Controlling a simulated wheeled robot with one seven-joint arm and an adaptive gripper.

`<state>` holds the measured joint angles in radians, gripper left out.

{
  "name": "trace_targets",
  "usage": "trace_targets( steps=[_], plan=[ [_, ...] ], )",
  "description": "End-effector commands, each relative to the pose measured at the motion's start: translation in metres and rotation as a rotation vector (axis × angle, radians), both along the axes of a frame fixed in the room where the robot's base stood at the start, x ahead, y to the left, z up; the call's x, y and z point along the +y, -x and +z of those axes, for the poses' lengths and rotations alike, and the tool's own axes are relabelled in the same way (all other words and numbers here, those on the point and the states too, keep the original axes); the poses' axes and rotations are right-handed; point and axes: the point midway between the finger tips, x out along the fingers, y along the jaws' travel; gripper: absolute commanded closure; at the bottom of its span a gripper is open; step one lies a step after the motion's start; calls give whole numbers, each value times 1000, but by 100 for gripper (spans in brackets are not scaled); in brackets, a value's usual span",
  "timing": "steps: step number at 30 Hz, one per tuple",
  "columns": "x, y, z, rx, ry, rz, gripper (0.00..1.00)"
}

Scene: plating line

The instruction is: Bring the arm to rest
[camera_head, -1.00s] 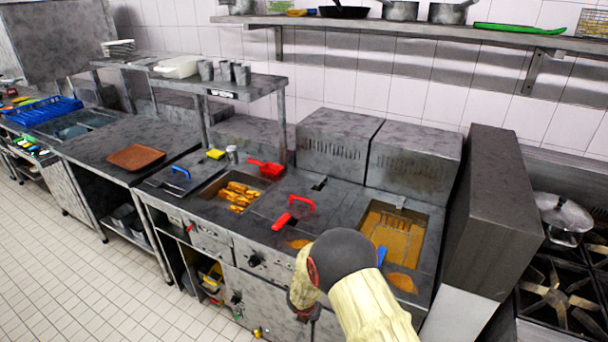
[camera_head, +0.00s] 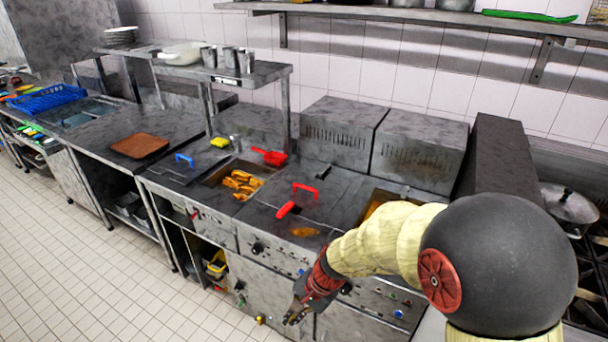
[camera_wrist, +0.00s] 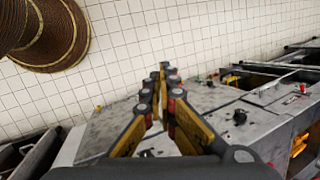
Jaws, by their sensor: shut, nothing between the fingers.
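My gripper (camera_head: 296,314) hangs in front of the fryer unit (camera_head: 270,292), low beside its front panel with the knobs. It is empty. In the wrist view my gripper (camera_wrist: 165,72) shows its two fingers running together at the tips, with nothing between them. My cream-coloured arm, with a large dark joint, fills the lower right of the head view and hides part of the right fryer well.
Food pieces (camera_head: 241,183) lie in the left fryer well. A red-handled lid (camera_head: 303,222) covers the middle one. A brown tray (camera_head: 139,145) lies on the left counter. A pan (camera_head: 568,203) stands on the stove at right. The tiled floor (camera_head: 110,270) in front is clear.

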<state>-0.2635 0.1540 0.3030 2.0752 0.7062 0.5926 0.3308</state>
Motion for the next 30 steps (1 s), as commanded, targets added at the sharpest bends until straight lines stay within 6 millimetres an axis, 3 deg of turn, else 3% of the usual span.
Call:
trace_targets(
  steps=[1, 3, 9, 18, 22, 27, 30],
  plan=[
    [-14, 14, 21, -38, 19, 101, 100],
    [-34, 34, 45, -81, 53, 238, 100],
    [-95, 87, 99, -183, 179, 536, 100],
    [-179, 145, 162, -331, 407, 682, 100],
    [-200, 158, 188, -427, 483, 648, 100],
    [-211, 165, 220, -535, 524, 580, 100],
    [-214, 167, 230, -566, 538, 558, 100]
  ],
)
